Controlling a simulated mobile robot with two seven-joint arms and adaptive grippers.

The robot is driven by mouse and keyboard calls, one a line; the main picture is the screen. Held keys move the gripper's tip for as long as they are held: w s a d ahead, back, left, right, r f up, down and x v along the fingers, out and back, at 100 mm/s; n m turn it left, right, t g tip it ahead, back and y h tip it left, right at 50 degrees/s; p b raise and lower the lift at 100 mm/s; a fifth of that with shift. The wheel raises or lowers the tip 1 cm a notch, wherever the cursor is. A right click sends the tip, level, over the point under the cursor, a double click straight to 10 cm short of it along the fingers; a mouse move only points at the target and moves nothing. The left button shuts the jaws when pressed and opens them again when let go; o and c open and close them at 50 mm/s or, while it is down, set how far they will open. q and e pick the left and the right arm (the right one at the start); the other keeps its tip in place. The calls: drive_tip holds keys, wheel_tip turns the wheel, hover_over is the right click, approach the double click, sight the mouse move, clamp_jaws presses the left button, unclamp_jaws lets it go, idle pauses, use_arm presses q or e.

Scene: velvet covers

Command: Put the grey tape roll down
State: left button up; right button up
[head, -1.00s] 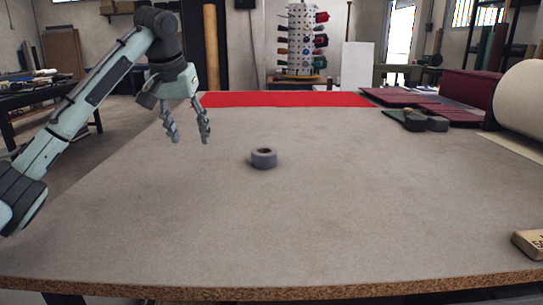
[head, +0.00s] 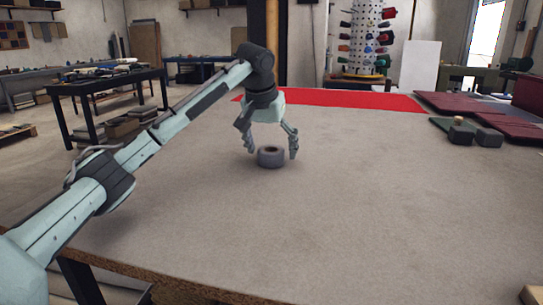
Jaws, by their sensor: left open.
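The grey tape roll (head: 271,158) lies flat on the table (head: 350,215), its round hole facing up. My left gripper (head: 272,154) points down over the roll with its fingers open. One finger is at the left of the roll and the other at its right, close to its sides. I cannot tell whether either finger touches it. My right gripper is not in view.
A red cloth strip (head: 345,99) lies along the far edge. Dark red covers (head: 480,112) and dark green blocks (head: 489,137) lie at the far right. A wooden block (head: 532,294) is at the lower right. The tabletop around the roll is clear.

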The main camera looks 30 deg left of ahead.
use_arm(q)
drive_tip(key=shift+a+f, duration=0.1)
drive_tip(key=shift+f, duration=0.15)
drive_tip(key=shift+w, duration=0.1)
drive_tip(key=c, duration=1.3)
drive_tip(key=shift+r, duration=0.1)
drive_tip(key=shift+c, duration=0.2)
